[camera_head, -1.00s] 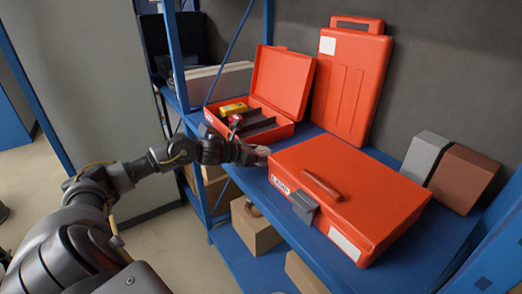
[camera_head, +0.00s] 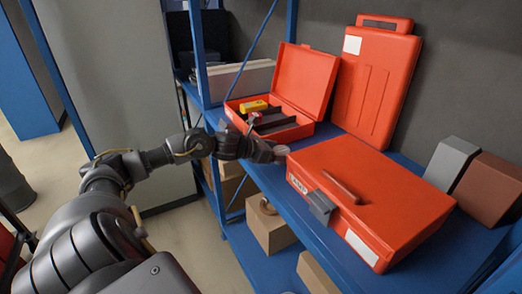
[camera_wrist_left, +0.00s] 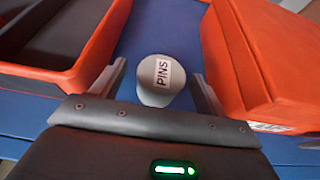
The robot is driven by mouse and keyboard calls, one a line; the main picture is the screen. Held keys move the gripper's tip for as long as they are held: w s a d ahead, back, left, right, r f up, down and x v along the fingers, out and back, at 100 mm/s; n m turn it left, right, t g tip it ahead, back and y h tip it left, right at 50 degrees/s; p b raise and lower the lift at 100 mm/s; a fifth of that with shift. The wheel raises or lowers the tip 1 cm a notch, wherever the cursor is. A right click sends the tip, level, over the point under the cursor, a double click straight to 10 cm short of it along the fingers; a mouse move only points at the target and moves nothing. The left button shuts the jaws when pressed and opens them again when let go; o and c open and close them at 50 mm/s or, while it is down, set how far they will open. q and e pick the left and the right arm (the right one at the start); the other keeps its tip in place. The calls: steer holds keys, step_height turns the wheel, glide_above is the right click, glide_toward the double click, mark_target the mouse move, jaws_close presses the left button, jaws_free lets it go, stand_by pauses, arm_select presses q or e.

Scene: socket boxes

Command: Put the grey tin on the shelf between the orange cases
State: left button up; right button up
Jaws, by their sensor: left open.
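The grey tin (camera_wrist_left: 160,82), with a white label reading PINS, sits on the blue shelf (camera_wrist_left: 180,30) in the gap between the open orange case (camera_head: 300,82) and the closed orange case (camera_head: 375,195). In the left wrist view, my left gripper (camera_wrist_left: 160,88) is open, one finger on each side of the tin. Whether the fingers touch it I cannot tell. In the head view the tin (camera_head: 281,151) is small and partly hidden by my left gripper (camera_head: 272,153). My right gripper is not in view.
Another orange case (camera_head: 375,85) stands upright against the wall. A grey block (camera_head: 448,163) and a brown block (camera_head: 487,185) stand at the right. Cardboard boxes (camera_head: 268,228) are on the lower shelf. A blue post (camera_head: 198,50) rises behind my left arm.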

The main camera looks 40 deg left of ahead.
arm_select(q)
steer(key=b+v, duration=0.1)
steer(key=v, duration=0.1)
steer(key=f+b+v, duration=0.1)
steer(key=v, duration=0.1)
steer(key=shift+s+a+r, duration=0.1)
steer(key=shift+s, duration=0.2)
steer(key=shift+s+r, duration=0.55)
steer(key=shift+r, duration=0.2)
steer(key=shift+p+v, duration=0.8)
steer(key=shift+v, duration=0.25)
steer(key=shift+s+r+b, duration=0.1)
steer(key=shift+s+b, duration=0.25)
steer(key=shift+v, duration=1.05)
steer(key=shift+a, duration=0.15)
